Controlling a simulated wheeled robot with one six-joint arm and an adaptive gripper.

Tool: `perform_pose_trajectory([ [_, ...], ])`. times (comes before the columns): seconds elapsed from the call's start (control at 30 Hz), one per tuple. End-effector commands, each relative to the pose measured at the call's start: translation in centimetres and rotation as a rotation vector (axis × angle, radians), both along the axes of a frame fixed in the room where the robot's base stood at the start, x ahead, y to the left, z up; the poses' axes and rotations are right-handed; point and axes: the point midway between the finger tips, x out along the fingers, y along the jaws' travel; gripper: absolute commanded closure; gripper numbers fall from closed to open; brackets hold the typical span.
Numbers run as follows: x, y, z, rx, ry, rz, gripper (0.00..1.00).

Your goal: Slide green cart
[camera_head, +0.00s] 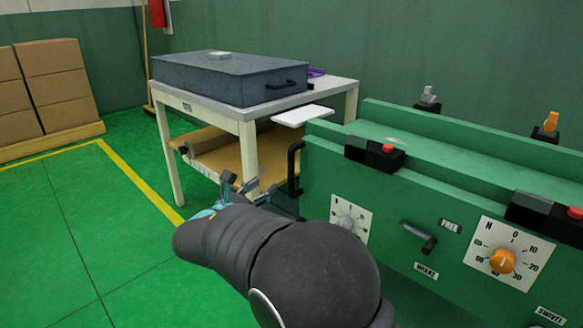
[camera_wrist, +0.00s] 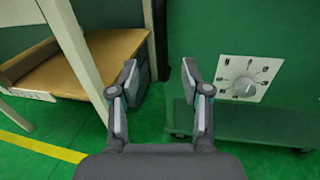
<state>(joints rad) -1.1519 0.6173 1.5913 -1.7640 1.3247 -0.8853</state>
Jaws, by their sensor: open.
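The green cart (camera_head: 400,180) stands at the right in the head view. It has dials, levers and labels on its front. A black vertical handle (camera_head: 294,168) is on its left end. In the wrist view the cart (camera_wrist: 215,40) fills the right side, with a low base and casters near the floor. My gripper (camera_head: 245,188) is in front of the cart's left end, near the handle. In the wrist view my gripper (camera_wrist: 159,75) is open, with nothing between its fingers. The black handle also shows in the wrist view (camera_wrist: 160,35), beyond and between the fingertips.
A white table (camera_head: 340,88) with a dark blue case (camera_head: 225,78) on top and a lower wooden shelf (camera_head: 215,150) stands left of the cart. Cardboard boxes (camera_head: 55,85) are stacked far left. The green floor (camera_head: 60,220) at left is clear.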

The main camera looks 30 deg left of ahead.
Motion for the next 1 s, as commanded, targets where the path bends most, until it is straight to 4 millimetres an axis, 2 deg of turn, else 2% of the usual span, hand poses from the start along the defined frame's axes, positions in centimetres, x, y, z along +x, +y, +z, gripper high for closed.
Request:
perform_pose_trajectory([
  [0.17,0.8,-0.2,-0.1,-0.029,0.005,-0.004,0.53],
  [0.27,2.1,-0.4,-0.1,-0.026,0.006,-0.007,0.53],
  [0.7,10.1,-1.3,-0.1,-0.024,0.007,-0.006,0.53],
  [0.9,12.7,-1.6,-0.1,-0.024,0.008,-0.006,0.53],
  [1.0,13.3,-1.7,-0.1,-0.024,0.007,-0.005,0.53],
])
